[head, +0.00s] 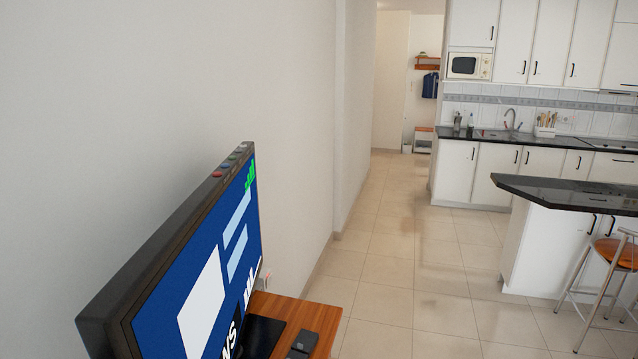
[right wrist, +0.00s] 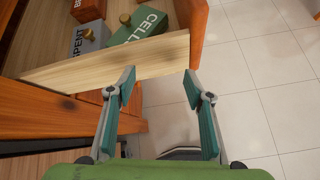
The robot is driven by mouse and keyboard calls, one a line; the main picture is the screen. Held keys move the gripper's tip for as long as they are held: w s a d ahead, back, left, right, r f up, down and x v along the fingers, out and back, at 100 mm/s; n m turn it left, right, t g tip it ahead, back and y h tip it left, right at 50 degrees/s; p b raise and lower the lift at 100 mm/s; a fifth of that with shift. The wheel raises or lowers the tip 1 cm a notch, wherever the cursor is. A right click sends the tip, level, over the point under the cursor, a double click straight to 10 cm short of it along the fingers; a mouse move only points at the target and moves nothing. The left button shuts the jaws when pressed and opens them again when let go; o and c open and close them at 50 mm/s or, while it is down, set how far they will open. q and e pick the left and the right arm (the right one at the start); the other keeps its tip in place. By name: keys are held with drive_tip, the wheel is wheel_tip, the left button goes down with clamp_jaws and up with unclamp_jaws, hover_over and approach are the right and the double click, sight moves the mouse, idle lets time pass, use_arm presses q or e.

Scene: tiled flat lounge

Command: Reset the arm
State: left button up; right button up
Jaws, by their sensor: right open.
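My right gripper (right wrist: 160,88) shows in the right wrist view, with its two teal-padded fingers spread apart and nothing held between them. Its fingertips are close to the pale wooden side panel of an open drawer (right wrist: 110,66); I cannot tell whether they touch it. Neither arm shows in the head view, and my left gripper is in neither view.
The drawer holds a green box (right wrist: 138,36) marked CELLS, a grey box (right wrist: 90,40) marked SPENT and a reddish box (right wrist: 88,10). A television (head: 190,270) stands on a wooden cabinet (head: 318,318). Tiled floor (head: 400,270) is clear towards the kitchen; a stool (head: 605,260) stands right.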

drive_tip(key=s+d+f+m+g+b, duration=0.1)
drive_tip(key=s+d+f+m+g, duration=0.1)
drive_tip(key=s+f+m, duration=0.45)
drive_tip(key=s+d+f+m+g+y+b, duration=0.1)
drive_tip(key=s+f+g+b, duration=0.15)
drive_tip(key=f, duration=0.75)
drive_tip(key=s+d+f+m+g+b, duration=0.1)
drive_tip(key=s+d+f+m, duration=0.1)
drive_tip(key=s+f+m, duration=0.45)
use_arm(q)
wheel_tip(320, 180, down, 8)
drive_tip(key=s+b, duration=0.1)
drive_tip(key=b, duration=0.2)
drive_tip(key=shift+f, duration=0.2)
use_arm(e)
drive_tip(key=s+d+f+m+g+y, duration=0.1)
drive_tip(key=s+d+f+m+g, duration=0.2)
drive_tip(key=s+f+m, duration=1)
drive_tip(key=d+f, duration=0.1)
drive_tip(key=d, duration=0.2)
drive_tip(key=shift+s+g+y, duration=0.3)
drive_tip(key=shift+s+g, duration=0.05)
drive_tip(key=shift+s, duration=0.05)
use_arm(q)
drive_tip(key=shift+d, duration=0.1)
